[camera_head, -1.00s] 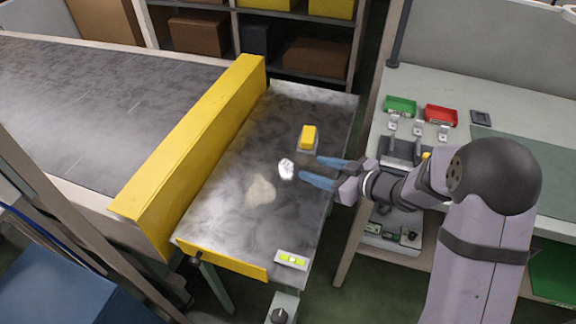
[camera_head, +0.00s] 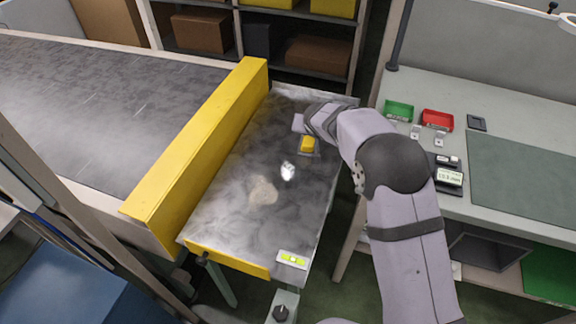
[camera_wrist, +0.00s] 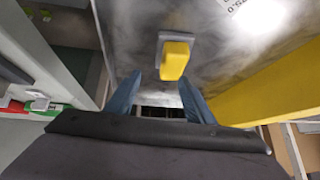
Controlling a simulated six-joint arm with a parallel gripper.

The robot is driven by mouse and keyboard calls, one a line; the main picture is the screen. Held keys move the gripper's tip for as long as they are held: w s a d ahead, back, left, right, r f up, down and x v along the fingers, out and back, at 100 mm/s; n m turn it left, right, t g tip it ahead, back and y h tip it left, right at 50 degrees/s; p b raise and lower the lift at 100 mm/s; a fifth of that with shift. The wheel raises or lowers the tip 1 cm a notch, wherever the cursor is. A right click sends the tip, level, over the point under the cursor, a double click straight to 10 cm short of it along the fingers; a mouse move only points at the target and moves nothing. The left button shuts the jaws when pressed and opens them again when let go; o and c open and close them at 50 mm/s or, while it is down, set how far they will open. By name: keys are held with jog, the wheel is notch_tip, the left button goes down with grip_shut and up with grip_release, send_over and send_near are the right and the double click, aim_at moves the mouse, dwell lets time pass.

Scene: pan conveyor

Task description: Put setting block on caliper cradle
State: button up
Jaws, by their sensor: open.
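The block with a yellow top and grey base, which I take for the setting block, stands on the metal plate (camera_head: 225,195) in the head view (camera_head: 307,145). I cannot clearly identify the caliper cradle; a device with a digital readout (camera_head: 449,178) lies on the bench, partly behind my arm.
A yellow guard rail (camera_head: 205,140) separates the plate from the dark conveyor (camera_head: 100,105) on the left. The bench on the right holds a green tray (camera_head: 399,110), a red tray (camera_head: 437,120) and a dark green mat (camera_head: 520,170). The plate's front is mostly clear.

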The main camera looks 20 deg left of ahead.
aim_at(288, 166)
jog(key=s+a+r+m+g+h+p, duration=0.25)
jog(key=s+a+m+g, duration=0.35)
jog(key=s, duration=0.6)
jog(key=shift+n+t, duration=0.3)
jog(key=shift+t, duration=0.3)
jog(key=shift+a+p+x, duration=0.15)
jog(key=shift+p+x, duration=0.35)
jog(key=shift+x, duration=1.45)
jog(key=shift+a+p+x, duration=0.15)
jog(key=shift+p+x, duration=0.3)
jog(key=shift+x, duration=1.45)
jog(key=shift+s+f, duration=0.1)
jog(key=shift+s, duration=0.1)
jog(key=shift+c, duration=0.5)
grip_shut()
notch_tip(288, 166, up, 10)
jog(key=b, duration=0.1)
jog(key=shift+b, duration=0.4)
